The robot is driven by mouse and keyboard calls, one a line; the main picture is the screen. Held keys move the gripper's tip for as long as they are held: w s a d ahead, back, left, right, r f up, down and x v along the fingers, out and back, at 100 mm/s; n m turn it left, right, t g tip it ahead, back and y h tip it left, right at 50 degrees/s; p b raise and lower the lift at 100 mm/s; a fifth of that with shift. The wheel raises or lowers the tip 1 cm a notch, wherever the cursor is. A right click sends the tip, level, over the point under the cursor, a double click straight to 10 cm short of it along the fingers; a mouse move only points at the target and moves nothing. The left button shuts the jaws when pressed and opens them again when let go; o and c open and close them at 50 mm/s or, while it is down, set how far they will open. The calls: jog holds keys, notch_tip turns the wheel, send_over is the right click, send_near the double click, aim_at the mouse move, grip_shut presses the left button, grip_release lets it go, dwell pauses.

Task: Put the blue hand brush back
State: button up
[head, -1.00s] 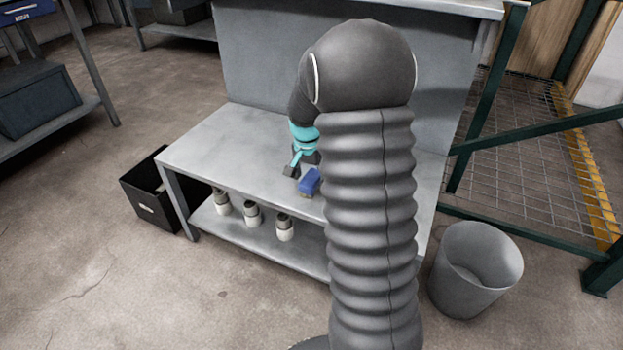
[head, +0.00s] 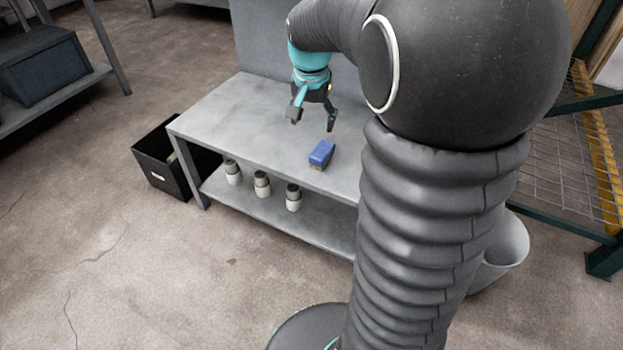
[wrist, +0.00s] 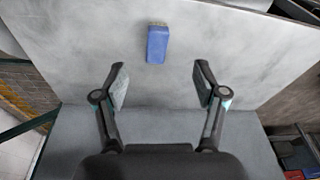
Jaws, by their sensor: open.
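The blue hand brush (head: 321,154) lies on the grey workbench top (head: 235,110) near its front edge. In the wrist view the brush (wrist: 158,45) lies beyond the fingertips, roughly midway between them, with pale bristles at its far end. My gripper (head: 312,118) is open and empty above the bench, behind the brush and apart from it. In the wrist view both fingers of my gripper (wrist: 160,85) stand wide apart with nothing between them.
Several white bottles with dark caps (head: 262,184) stand on the lower shelf. A black bin (head: 163,165) stands left of the bench. A grey waste bin (head: 505,245) is partly hidden behind my arm at right. The bench top left of the brush is clear.

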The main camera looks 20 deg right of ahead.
jog(key=s+a+r+n+t, duration=0.1)
jog(key=s+a+n, duration=0.1)
jog(key=s, duration=0.5)
jog(key=s+a+r+n+t, duration=0.1)
jog(key=s+a+n, duration=0.2)
jog(key=s+a, duration=0.2)
jog(key=s+a+r+n+t+y, duration=0.1)
jog(key=s+a+n, duration=0.2)
jog(key=s, duration=0.7)
jog(key=shift+s+a+t, duration=0.15)
jog(key=shift+a+t, duration=0.15)
jog(key=shift+a, duration=0.05)
